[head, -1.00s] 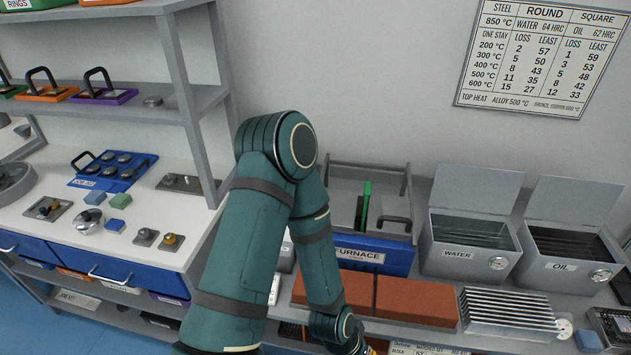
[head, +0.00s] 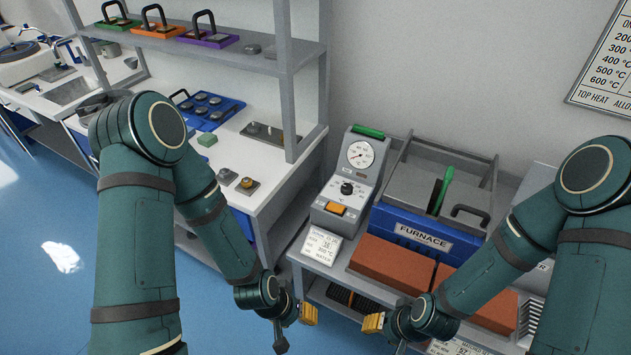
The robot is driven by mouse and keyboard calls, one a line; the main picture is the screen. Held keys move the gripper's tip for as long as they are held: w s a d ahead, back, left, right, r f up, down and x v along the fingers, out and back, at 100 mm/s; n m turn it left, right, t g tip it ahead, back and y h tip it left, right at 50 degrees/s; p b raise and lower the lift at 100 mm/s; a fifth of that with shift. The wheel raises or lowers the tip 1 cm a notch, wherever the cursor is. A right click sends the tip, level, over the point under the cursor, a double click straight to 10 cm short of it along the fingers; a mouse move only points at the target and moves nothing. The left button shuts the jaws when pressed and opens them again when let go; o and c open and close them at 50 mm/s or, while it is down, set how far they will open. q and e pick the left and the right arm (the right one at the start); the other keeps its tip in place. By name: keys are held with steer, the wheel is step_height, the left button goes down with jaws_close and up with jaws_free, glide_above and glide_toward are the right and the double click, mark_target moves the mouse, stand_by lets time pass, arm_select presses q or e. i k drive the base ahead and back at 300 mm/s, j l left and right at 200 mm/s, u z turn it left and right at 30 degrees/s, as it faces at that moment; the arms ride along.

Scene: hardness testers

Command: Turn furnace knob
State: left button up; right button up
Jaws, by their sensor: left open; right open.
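The furnace knob (head: 347,188) is a small black round knob on the front of a grey control unit (head: 331,213), below a round white dial (head: 360,155). An orange switch (head: 336,208) sits under the knob. The blue furnace (head: 380,221), labelled FURNACE, stands just right of the unit. My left gripper (head: 294,327) is open and empty, low in front of the bench and below the control unit. My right gripper (head: 387,336) is open and empty, to the right of the left one, below the furnace's bricks. Neither gripper touches the knob.
Red-brown bricks (head: 393,262) lie in front of the furnace, and a white card (head: 321,246) is in front of the control unit. A white workbench (head: 228,160) with shelves stands at left; its shelf post (head: 287,80) rises near the unit. Blue floor is open at lower left.

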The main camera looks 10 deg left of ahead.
mark_target(346, 188)
steer(key=i+z, duration=0.7)
steer(key=k+j, duration=0.05)
steer(key=k, duration=0.05)
